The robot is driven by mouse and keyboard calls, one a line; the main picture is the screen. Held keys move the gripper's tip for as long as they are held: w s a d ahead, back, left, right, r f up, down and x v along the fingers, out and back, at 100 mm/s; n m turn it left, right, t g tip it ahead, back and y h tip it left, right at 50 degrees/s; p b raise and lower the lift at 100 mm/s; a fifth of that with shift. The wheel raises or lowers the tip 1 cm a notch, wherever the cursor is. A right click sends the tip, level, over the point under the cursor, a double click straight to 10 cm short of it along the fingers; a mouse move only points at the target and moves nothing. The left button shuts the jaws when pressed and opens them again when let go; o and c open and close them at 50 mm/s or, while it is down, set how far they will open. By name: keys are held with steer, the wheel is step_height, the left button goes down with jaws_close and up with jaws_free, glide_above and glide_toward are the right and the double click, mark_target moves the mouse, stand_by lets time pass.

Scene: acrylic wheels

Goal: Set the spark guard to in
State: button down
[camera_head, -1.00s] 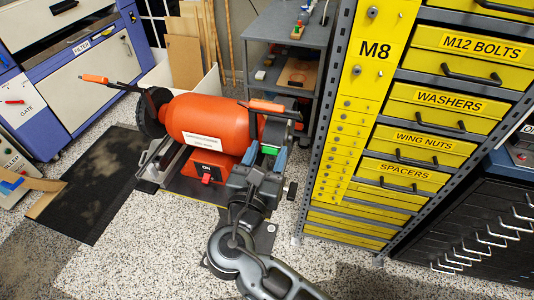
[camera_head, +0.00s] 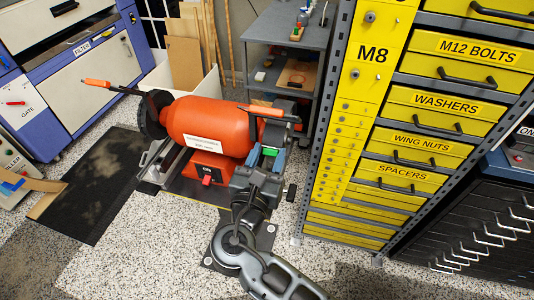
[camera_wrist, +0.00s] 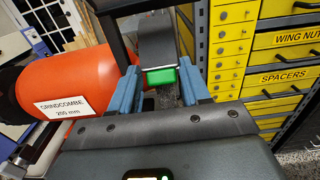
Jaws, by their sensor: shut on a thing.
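The bench grinder has an orange body (camera_head: 205,122) labelled GRINDCOMBE 200 mm. Its body also shows in the wrist view (camera_wrist: 65,90). A green tab (camera_wrist: 160,76), which looks like the spark guard's handle, sits at the grinder's right wheel end. It also shows in the head view (camera_head: 269,152). My gripper (camera_wrist: 158,84) has its blue fingers on both sides of the green tab and is shut on it. In the head view my gripper (camera_head: 267,158) stands close at the right front of the grinder. A dark curved part rises behind the tab. The wheel is largely hidden.
An orange-tipped bar (camera_head: 262,110) lies just above my gripper. A red switch (camera_head: 207,180) is on the grinder's front. A yellow drawer cabinet (camera_head: 385,120) stands close on the right. A grey shelf (camera_head: 290,40) is behind. Speckled floor (camera_head: 130,240) is open at front left.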

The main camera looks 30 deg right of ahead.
steer(key=c, duration=0.7)
jaws_free()
steer(key=shift+w+d+f, duration=0.15)
steer(key=b+v, duration=0.1)
steer(key=v, duration=0.6)
steer(key=shift+s+a, duration=0.3)
steer(key=shift+a, duration=0.05)
